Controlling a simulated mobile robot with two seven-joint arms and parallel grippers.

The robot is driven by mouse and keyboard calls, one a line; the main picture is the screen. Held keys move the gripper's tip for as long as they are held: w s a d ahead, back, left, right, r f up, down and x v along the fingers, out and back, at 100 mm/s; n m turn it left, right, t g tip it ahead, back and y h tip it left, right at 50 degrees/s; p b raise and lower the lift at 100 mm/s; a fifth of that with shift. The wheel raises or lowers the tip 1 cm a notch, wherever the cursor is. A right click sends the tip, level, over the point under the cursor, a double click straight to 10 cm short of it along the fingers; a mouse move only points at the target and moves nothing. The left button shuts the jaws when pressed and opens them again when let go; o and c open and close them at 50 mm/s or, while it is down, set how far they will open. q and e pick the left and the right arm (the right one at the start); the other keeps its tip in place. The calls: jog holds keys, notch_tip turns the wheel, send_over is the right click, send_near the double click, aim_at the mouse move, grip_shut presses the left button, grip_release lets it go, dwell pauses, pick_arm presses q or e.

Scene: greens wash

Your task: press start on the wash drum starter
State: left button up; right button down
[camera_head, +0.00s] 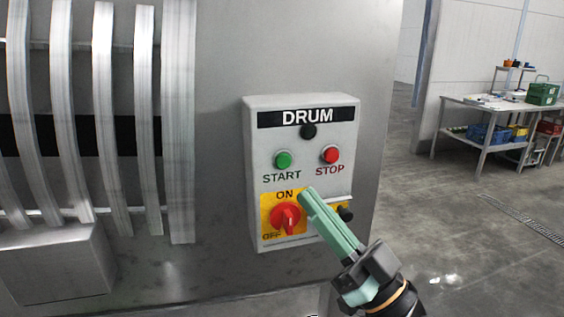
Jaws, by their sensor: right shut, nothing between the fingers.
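The wash drum starter (250,150) is a grey box labelled DRUM on a steel panel. Its green START button (283,160) is on the left and its red STOP button (330,154) on the right. A dark round lamp or button (308,131) sits above them. My left gripper is not seen.
Vertical metal slats (105,120) and a steel housing (60,265) stand at the left. At the far right, a work table (463,102) holds a green crate (543,94), with blue bins (488,133) below. The floor between is open, with a drain grate (522,218).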

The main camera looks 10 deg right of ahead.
jog(key=b, duration=0.1)
send_near(279, 158)
notch_tip(279, 158, up, 4)
jog(key=a, duration=0.3)
jog(key=shift+w+f, duration=0.1)
jog(key=shift+w, duration=1.2)
jog(key=shift+w, duration=0.1)
dwell(0.8)
jog(key=shift+w, duration=0.3)
jog(key=shift+w+b, duration=0.35)
jog(key=shift+w, duration=0.1)
dwell(0.8)
jog(key=shift+s, duration=0.1)
jog(key=shift+s+p, duration=0.35)
jog(key=shift+s, duration=0.4)
jog(key=shift+s, duration=0.1)
